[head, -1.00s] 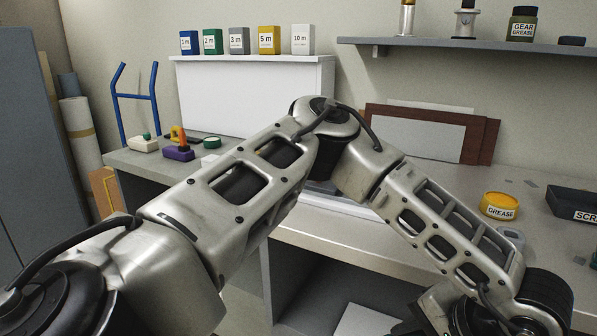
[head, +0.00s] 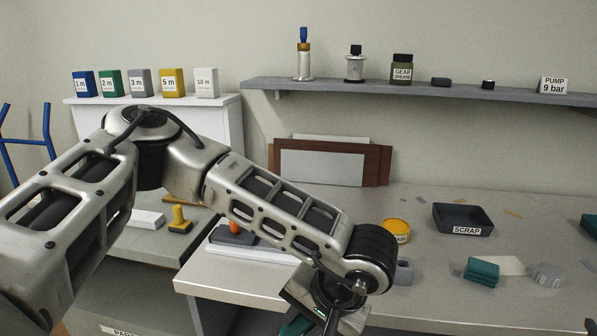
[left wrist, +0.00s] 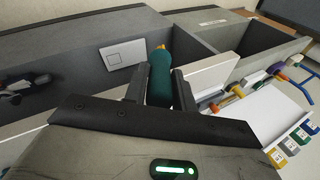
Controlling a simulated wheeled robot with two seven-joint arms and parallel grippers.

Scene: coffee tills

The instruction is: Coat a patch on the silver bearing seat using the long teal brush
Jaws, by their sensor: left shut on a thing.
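My left gripper (left wrist: 158,88) is shut on the teal brush (left wrist: 160,75), whose thick teal handle stands up between the two fingers in the left wrist view, with a small orange part at its far end. The bristles are not visible. In the head view the left gripper (head: 318,305) is low at the bench's front edge, partly hidden by my wrist, and a bit of teal shows below it. I cannot pick out the silver bearing seat for sure; a grey ribbed round piece (head: 545,274) lies on the bench at the right. My right gripper is not in view.
On the bench (head: 420,312) are a yellow grease tin (head: 397,229), a dark scrap tray (head: 462,217), a grey hollow piece (head: 403,271) and a folded teal cloth (head: 482,271). A wall shelf (head: 420,92) holds jars and tools. The bench between cloth and front edge is clear.

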